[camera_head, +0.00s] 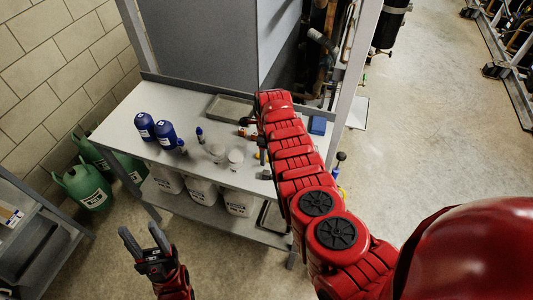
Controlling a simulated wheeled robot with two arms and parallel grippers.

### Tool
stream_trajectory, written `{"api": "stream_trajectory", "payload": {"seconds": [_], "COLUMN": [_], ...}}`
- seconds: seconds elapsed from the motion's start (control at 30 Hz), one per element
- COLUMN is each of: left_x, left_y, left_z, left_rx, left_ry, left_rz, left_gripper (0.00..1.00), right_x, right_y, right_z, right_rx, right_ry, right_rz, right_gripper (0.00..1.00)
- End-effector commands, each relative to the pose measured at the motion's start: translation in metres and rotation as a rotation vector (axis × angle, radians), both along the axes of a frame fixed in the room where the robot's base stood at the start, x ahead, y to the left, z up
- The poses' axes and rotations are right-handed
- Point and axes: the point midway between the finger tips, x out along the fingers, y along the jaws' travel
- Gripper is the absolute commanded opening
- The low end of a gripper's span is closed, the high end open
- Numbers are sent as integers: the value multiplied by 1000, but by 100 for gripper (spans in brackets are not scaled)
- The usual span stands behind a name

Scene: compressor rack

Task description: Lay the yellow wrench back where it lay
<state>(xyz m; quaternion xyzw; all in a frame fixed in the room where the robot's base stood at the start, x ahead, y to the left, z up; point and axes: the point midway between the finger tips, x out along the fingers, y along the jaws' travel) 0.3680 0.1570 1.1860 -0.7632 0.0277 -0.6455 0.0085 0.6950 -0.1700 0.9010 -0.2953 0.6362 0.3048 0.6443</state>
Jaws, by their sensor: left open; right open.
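A small yellow piece (262,157) shows on the bench just left of my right arm. It may be part of the yellow wrench, but it is too small and too covered to tell. My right arm reaches over the right part of the grey bench (128,112). My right gripper (250,122) is mostly hidden at the arm's far end; only dark parts show low over the bench top, and I see nothing held. My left gripper (145,243) is open and empty, in front of the bench at the lower left, well apart from it.
Two blue bottles (155,130), small pale jars (235,158) and a shallow grey tray (228,109) stand on the bench. A blue box (318,125) is right of my arm. Green cans (85,187) stand left.

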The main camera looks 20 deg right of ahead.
Motion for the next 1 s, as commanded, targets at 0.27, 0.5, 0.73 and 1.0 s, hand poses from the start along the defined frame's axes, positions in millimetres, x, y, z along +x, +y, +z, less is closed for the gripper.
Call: {"api": "stream_trajectory", "payload": {"seconds": [0.27, 0.5, 0.73, 1.0], "left_x": [0, 0, 0, 0], "left_y": [0, 0, 0, 0], "left_z": [-1, -8, -26, -30], "left_rx": [0, 0, 0, 0], "left_ry": [0, 0, 0, 0], "left_rz": [0, 0, 0, 0], "left_gripper": [50, 50, 50, 50], "right_x": [0, 1, 2, 0], "right_y": [0, -1, -1, 0], "right_z": [7, 38, 86, 140], "right_rx": [1, -1, -1, 0], "right_ry": [1, -6, -11, -3], "right_rz": [-1, 1, 1, 1], "right_gripper": [63, 63, 63, 63]}}
